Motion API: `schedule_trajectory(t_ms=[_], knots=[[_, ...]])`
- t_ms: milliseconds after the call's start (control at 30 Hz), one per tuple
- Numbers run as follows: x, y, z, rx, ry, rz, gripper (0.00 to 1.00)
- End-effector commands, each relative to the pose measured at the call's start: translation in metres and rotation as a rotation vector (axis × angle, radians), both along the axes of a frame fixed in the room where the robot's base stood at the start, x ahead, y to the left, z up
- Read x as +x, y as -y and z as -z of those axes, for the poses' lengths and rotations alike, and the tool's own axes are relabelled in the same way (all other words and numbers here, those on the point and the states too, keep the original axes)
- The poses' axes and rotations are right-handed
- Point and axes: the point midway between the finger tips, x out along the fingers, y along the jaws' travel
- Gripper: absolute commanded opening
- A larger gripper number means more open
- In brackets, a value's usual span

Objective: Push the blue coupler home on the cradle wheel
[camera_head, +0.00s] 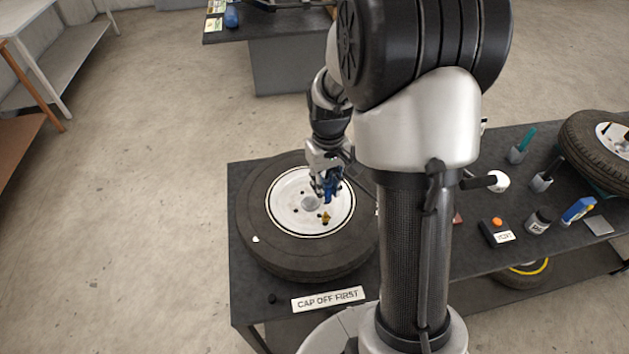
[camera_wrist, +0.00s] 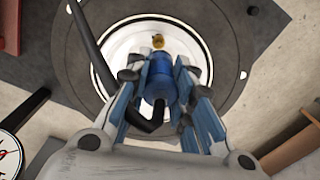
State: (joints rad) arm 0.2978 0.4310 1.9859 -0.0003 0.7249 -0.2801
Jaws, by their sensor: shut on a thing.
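The blue coupler (camera_wrist: 160,78) is held between the two fingers of my gripper (camera_wrist: 159,72), which is shut on it. A black hose (camera_wrist: 150,126) runs from its near end. In the head view my gripper (camera_head: 328,184) is over the white hub of the cradle wheel (camera_head: 262,235), a tyre lying flat on the dark bench. A small brass valve piece (camera_head: 326,218) stands on the hub. In the wrist view the brass piece (camera_wrist: 158,41) is just beyond the coupler's front end, in line with it. I cannot tell whether they touch.
A sign reading "CAP OFF FIRST" (camera_head: 328,298) is at the bench's front edge. To the right are a box with an orange button (camera_head: 495,231), a blue bottle (camera_head: 578,210), small holders and a second wheel (camera_head: 592,143). My arm hides the bench's middle.

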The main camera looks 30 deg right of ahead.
Motion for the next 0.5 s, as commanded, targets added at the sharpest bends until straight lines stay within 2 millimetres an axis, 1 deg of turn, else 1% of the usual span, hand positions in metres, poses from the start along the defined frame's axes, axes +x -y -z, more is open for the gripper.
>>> schedule_trajectory(t_ms=[400,500], knots=[[-0.0002,0.0007,0.0006,0.000,0.000,0.001,0.00],[-0.0002,0.0006,0.0052,0.000,0.000,0.001,0.00]])
